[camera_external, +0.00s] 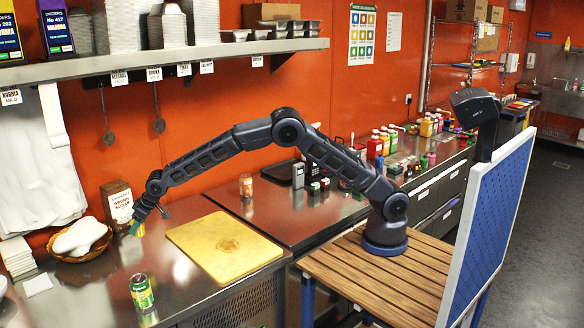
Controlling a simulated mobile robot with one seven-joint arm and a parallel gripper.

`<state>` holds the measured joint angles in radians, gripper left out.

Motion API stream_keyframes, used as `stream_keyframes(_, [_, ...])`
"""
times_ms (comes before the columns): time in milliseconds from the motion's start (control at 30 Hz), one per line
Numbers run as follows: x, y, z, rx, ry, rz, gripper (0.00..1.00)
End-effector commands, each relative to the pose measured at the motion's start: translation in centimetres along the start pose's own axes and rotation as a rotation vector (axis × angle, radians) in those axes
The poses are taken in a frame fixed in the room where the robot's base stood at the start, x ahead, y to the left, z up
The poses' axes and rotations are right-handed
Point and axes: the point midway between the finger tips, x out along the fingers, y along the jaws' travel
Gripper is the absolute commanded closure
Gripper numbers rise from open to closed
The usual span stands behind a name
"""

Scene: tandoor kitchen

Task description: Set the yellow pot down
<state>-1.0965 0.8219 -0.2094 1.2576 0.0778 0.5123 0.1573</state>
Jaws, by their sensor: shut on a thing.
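The yellow pot (140,231) is small and shows at the end of my arm, over the steel counter (190,286) at the left. My gripper (136,225) points down and is shut on the yellow pot. A teal patch shows beside the pot's upper part. A yellowish reflection lies on the counter below the pot; I cannot tell how large the gap between pot and counter is. The gripper covers part of the pot.
A brown box (117,203) stands just behind the pot. A basket (80,254) with a white cloth is to its left. A green can (141,292) stands in front. A yellow cutting board (224,246) lies to the right. Bare counter shows between can and board.

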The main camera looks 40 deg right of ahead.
Motion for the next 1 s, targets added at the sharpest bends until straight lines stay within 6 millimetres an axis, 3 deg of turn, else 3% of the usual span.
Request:
stream_keyframes(200, [3.4, 0.0, 2.2, -0.002, 0.0, 0.0, 0.77])
stream_keyframes(467, [4.7, 0.0, 3.0, -0.001, 0.001, 0.0, 0.77])
stream_keyframes(767, [7.7, 0.0, 5.0, -0.001, 0.0, 0.0, 0.77])
stream_keyframes(1000, [8.0, 0.0, 5.1, -0.001, 0.001, 0.0, 0.77])
